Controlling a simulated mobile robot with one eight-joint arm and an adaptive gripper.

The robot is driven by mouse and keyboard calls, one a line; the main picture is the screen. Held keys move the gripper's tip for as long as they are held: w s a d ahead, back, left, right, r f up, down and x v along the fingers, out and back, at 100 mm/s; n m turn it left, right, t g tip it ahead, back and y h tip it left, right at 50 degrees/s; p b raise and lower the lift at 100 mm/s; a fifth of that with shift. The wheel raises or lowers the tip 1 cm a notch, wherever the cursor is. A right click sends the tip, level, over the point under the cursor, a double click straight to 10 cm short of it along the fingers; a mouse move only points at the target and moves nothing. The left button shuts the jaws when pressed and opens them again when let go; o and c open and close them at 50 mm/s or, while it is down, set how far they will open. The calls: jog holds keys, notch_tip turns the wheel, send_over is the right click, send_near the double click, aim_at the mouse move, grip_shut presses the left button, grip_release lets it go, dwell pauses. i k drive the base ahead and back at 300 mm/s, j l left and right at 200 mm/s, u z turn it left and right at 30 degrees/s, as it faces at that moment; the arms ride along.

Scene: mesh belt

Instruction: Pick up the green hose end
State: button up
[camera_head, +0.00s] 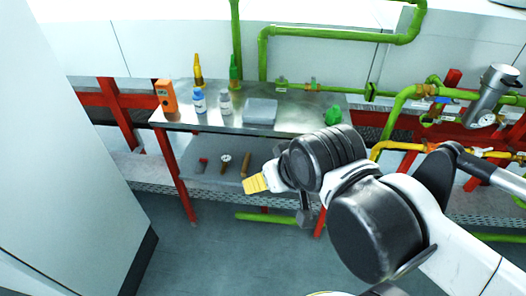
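A green tapered piece (235,72), which looks like the green hose end, stands upright at the back of the metal table, below a green vertical pipe. A similar yellow tapered piece (198,70) stands to its left. A rounded green object (333,113) is at the table's right side; I cannot tell what it is. My gripper (257,184), with yellow fingertips, is in front of the table, lower than its top and well apart from the green tapered piece. The fingers are seen from the side, so their gap is hidden.
The metal table (285,121) also holds an orange device (166,96), a blue-labelled bottle (199,101), a white bottle (225,102) and a grey box (260,112). Small tools lie on the lower shelf (215,149). Green pipes (340,34) run behind. A pale panel (60,160) stands left.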

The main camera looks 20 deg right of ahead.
aim_at(233, 79)
jog(key=i+u, duration=0.2)
jog(key=i, duration=0.25)
jog(key=i+l+u, duration=0.2)
jog(key=i, duration=0.25)
jog(key=i+l+u, duration=0.2)
jog(key=i, duration=0.25)
